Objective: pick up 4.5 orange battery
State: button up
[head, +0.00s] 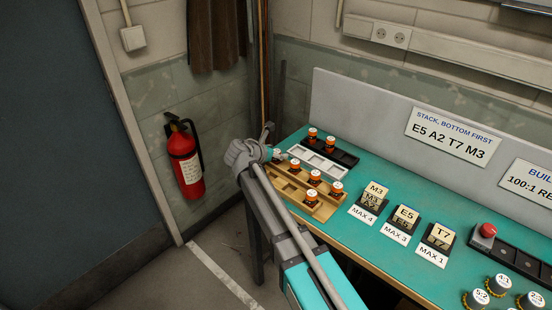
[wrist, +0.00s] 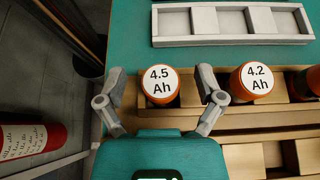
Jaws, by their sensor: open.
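The 4.5 orange battery (wrist: 161,86) stands upright in the wooden rack (wrist: 245,118), its white top reading "4.5 Ah". My gripper (wrist: 162,78) is open, with one finger on each side of this battery in the wrist view. I cannot tell whether either finger touches it. In the head view my gripper (head: 268,148) is at the left end of the wooden rack (head: 322,212), and the arm largely hides the battery there. The 4.2 orange battery (wrist: 257,82) stands just right of my right finger.
Other orange batteries (head: 315,177) stand in the rack. An empty pale tray (head: 318,165) lies behind it, then a black tray (head: 346,157) with two orange batteries. Marked blocks (head: 405,217) and a red button (head: 488,230) are to the right. A fire extinguisher (head: 185,165) hangs at left.

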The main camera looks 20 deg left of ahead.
grip_shut()
dwell(0.4)
jog(key=shift+r, duration=0.15)
jog(key=shift+r+p, duration=0.9)
jog(key=shift+p, duration=0.1)
jog(key=s+d+r+p, duration=0.8)
jog(key=s+r+p, duration=0.3)
jog(key=shift+d, duration=0.3)
